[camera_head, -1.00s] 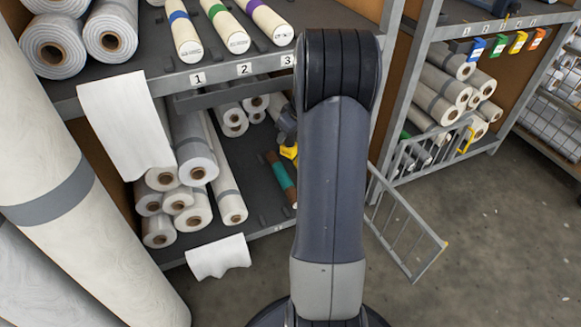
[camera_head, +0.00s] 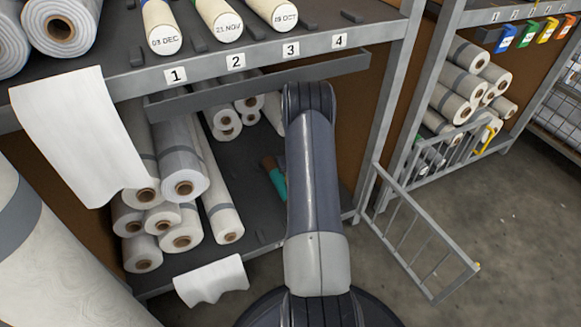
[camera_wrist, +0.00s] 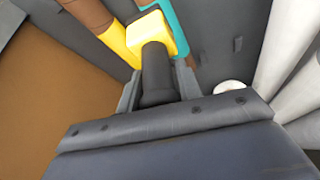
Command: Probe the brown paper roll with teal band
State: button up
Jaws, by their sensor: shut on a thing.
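The brown paper roll with teal band (camera_head: 278,183) lies on the lower shelf, partly hidden behind my arm. My gripper (camera_wrist: 158,84) is shut on the dark handle of a yellow probe (camera_wrist: 122,42). My arm hides the gripper and probe in the head view.
White rolls (camera_head: 185,180) are stacked left on the lower shelf (camera_head: 262,222). A paper sheet (camera_head: 75,140) hangs from the upper shelf. An open barred gate (camera_head: 418,235) stands right of my arm. Floor (camera_head: 510,220) to the right is clear.

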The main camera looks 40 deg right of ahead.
jog(key=shift+f+b, duration=1.7)
jog(key=shift+f, duration=2)
jog(key=shift+f+b, duration=0.65)
jog(key=shift+b, duration=0.4)
jog(key=shift+r+p, duration=1.7)
jog(key=shift+r, duration=1.85)
